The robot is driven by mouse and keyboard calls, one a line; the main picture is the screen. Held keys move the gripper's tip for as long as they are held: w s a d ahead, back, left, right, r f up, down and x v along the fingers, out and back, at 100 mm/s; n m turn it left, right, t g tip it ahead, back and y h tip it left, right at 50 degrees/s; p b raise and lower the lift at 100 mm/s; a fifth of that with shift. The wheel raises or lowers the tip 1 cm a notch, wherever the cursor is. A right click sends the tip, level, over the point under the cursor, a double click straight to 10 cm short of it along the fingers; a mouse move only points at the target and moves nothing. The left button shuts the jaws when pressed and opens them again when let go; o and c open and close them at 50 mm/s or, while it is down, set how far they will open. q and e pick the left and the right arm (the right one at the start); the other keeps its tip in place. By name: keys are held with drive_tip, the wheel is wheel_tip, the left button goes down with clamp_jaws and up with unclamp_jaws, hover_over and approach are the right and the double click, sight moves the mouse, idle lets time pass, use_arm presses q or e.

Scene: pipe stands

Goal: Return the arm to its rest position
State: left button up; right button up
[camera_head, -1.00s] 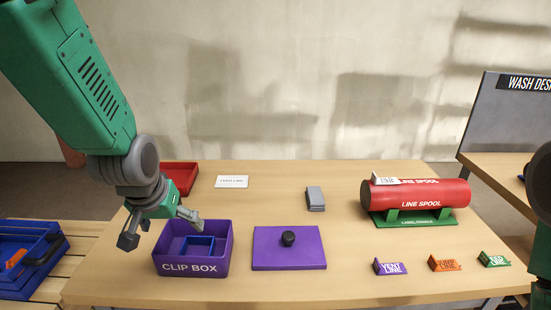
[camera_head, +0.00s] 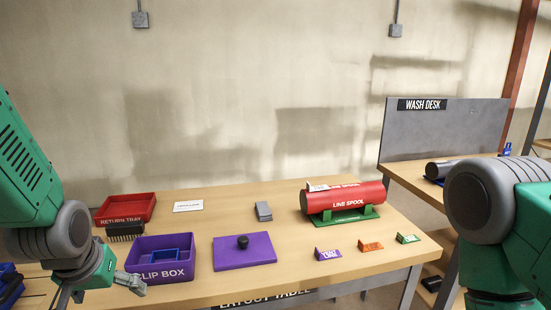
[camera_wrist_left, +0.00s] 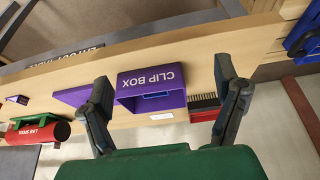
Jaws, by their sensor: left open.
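My left gripper (camera_wrist_left: 165,110) is open and empty in the left wrist view, its two dark fingers spread apart with the purple clip box (camera_wrist_left: 133,97) seen beyond them. In the head view the left gripper (camera_head: 98,290) is at the lower left, just left of and in front of the clip box (camera_head: 160,275). Part of it is cut off by the picture's bottom edge. A blue insert shows inside the clip box. My right arm shows at the right edge of the head view, but its gripper is out of view.
On the table stand a red return tray (camera_head: 126,209), a black brush (camera_head: 125,230), a purple lid with a knob (camera_head: 245,252), a grey block (camera_head: 263,211), a red line spool (camera_head: 345,198) and small labels (camera_head: 328,254). A wash desk (camera_head: 405,172) stands at right.

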use_arm(q)
drive_tip(key=s+f+m+g, duration=0.1)
drive_tip(key=s+f, duration=0.5)
drive_tip(key=f, duration=0.3)
drive_tip(key=s+f+m+g, duration=0.1)
drive_tip(key=s+f, duration=0.4)
drive_tip(key=f, duration=0.4)
drive_tip(key=s+d+f+g, duration=0.1)
drive_tip(key=s+f, duration=0.2)
drive_tip(key=s, duration=0.3)
drive_tip(key=s+d+f+m, duration=0.1)
drive_tip(key=s+d+f, duration=0.1)
drive_tip(key=s+f, duration=0.2)
drive_tip(key=s, duration=0.2)
drive_tip(key=shift+s+d+f+g+h, duration=0.2)
drive_tip(key=shift+s+f+g+h, duration=0.1)
drive_tip(key=shift+g+h, duration=0.1)
